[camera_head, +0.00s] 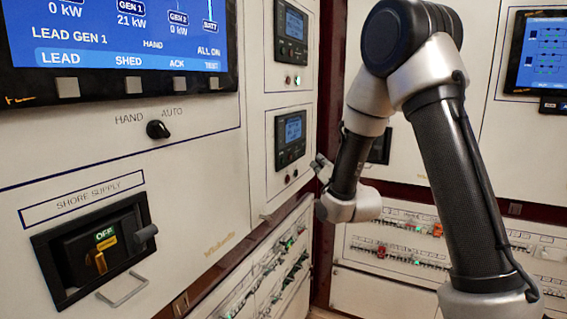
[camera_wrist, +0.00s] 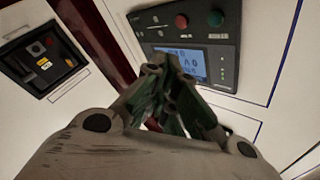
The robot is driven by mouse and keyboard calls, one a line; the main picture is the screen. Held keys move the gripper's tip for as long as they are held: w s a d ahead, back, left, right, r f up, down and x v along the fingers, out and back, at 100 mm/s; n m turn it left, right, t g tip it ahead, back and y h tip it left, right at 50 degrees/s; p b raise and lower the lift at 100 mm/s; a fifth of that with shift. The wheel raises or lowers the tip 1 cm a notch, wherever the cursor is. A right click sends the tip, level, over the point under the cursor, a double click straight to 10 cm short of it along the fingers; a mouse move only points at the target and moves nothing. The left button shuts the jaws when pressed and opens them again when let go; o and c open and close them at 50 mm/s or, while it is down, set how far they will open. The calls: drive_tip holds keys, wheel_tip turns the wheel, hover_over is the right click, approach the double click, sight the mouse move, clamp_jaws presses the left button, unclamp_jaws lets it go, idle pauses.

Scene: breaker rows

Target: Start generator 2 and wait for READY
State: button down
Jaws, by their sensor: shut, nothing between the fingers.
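Two dark generator controllers with lit blue screens, an upper one (camera_head: 291,35) and a lower one (camera_head: 290,137), are on the pale panel left of my arm. Small lamps or buttons sit below each; their labels are too small to read. My gripper (camera_head: 318,165) is shut and empty, just right of the lower controller in the head view. In the wrist view, my gripper (camera_wrist: 172,66) overlaps a controller (camera_wrist: 226,60) with a blue screen, a red button (camera_wrist: 181,21) and a green button (camera_wrist: 216,18). Contact cannot be told. The large display (camera_head: 120,35) reads GEN 1 21 kW, GEN 2 0 kW.
A HAND/AUTO selector (camera_head: 158,129) is below the large display. The shore supply switch (camera_head: 97,245) shows OFF, with a protruding handle. Breaker rows (camera_head: 395,245) run low along the walls. Another screen (camera_head: 541,50) is at the right.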

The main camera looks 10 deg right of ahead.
drive_tip(key=w+a, duration=0.4)
drive_tip(key=a, duration=0.2)
drive_tip(key=shift+w+a, duration=0.25)
drive_tip(key=shift+w, duration=0.15)
idle(1.2)
drive_tip(key=shift+w+a, duration=0.25)
drive_tip(key=shift+a, duration=0.1)
drive_tip(key=shift+w+a, duration=0.25)
drive_tip(key=shift+a, duration=0.05)
idle(0.9)
drive_tip(key=shift+s+d, duration=0.5)
drive_tip(key=shift+d, duration=0.15)
drive_tip(key=shift+s+d, duration=0.75)
drive_tip(key=shift+d, duration=0.25)
drive_tip(key=shift+s+d, duration=0.75)
drive_tip(key=shift+d, duration=0.25)
